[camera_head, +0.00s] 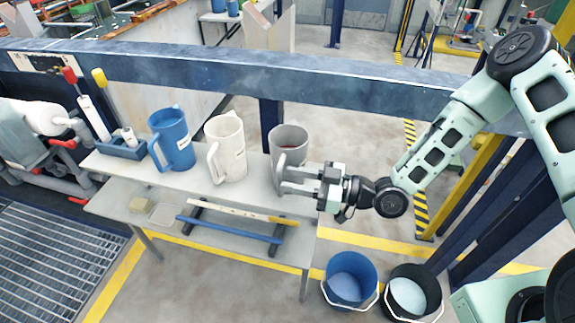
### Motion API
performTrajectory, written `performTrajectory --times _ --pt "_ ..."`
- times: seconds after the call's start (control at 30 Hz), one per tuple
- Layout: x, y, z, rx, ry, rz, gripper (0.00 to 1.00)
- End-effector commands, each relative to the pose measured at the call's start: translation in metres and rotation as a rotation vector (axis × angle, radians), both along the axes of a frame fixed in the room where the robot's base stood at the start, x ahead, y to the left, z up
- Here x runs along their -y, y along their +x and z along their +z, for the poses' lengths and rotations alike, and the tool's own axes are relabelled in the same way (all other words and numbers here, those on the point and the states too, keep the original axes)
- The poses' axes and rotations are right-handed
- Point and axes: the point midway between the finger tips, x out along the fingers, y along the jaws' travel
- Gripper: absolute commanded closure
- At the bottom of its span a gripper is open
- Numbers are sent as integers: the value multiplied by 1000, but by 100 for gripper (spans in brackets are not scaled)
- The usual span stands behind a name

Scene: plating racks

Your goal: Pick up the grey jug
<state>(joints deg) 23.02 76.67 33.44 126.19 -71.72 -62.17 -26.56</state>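The grey jug (289,138) stands upright at the right end of the pale bench (250,194).
A white jug (228,147) and a blue jug (173,139) stand to the left on the bench. A blue holder (122,149) with upright tools is at the far left. A dark blue rail (240,78) runs behind. Blue (349,279) and black (411,294) buckets stand on the floor.

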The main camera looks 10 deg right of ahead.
Motion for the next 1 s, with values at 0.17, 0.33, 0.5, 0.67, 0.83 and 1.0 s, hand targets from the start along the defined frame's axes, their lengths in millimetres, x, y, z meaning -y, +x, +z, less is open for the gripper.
performTrajectory --times 0.17,0.33,0.5,0.67,0.83,1.0 --pt "-26 11 4 -1 1 2 66" --pt "-37 16 3 -1 1 1 66" --pt "-38 16 2 0 1 0 66" --pt "-37 16 2 0 1 0 99" --pt "-37 16 3 0 1 0 100" --pt "-37 16 3 0 1 0 100"
